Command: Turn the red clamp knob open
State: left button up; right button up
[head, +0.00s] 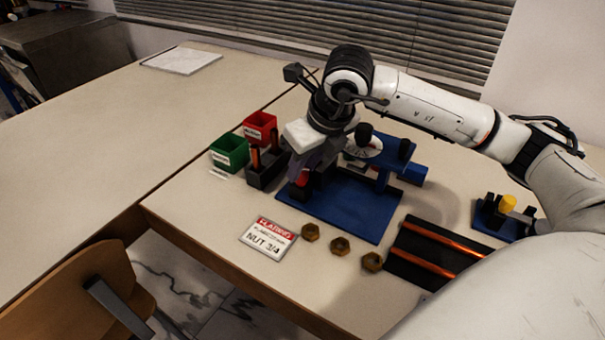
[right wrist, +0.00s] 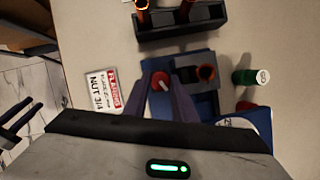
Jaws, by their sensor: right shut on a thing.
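The gauge rig is a blue base plate (head: 365,215) with a blue raised stage and a white dial (head: 362,147), on the table. The red clamp knob (head: 302,178) is at the rig's left side, partly hidden by my right gripper. My right gripper (head: 306,178) reaches down over it. In the right wrist view the red knob (right wrist: 160,81), with a pale mark on top, sits between the two finger tips, and the fingers are shut on it.
A green bin (head: 229,153), a red bin (head: 260,127) and a black holder (head: 266,172) stand left of the rig. A black tray (head: 432,250) with orange rails is at right, near a yellow-topped fixture (head: 506,205).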

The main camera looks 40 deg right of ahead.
jog(key=n+y+b, duration=0.1)
jog(key=n, duration=0.2)
jog(key=shift+d+f, duration=0.1)
jog(key=shift+d, duration=0.05)
jog(key=shift+n+g+y+b, duration=0.3)
jog(key=shift+n+y+b, duration=0.1)
jog(key=shift+n, duration=0.4)
jog(key=shift+w+n+y, duration=0.1)
jog(key=shift+n+y, duration=0.3)
jog(key=shift+n, duration=0.6)
jog(key=n+g, duration=0.1)
jog(key=n, duration=0.2)
jog(key=shift+d+y, duration=0.1)
jog(key=shift+y, duration=0.3)
jog(key=n+g+p, duration=0.1)
jog(key=n, duration=0.1)
jog(key=shift+w+n+y, duration=0.15)
jog(key=shift+n+y, duration=0.15)
jog(key=shift+n, duration=0.3)
jog(key=o, duration=0.7)
jog(key=shift+o, duration=0.3)
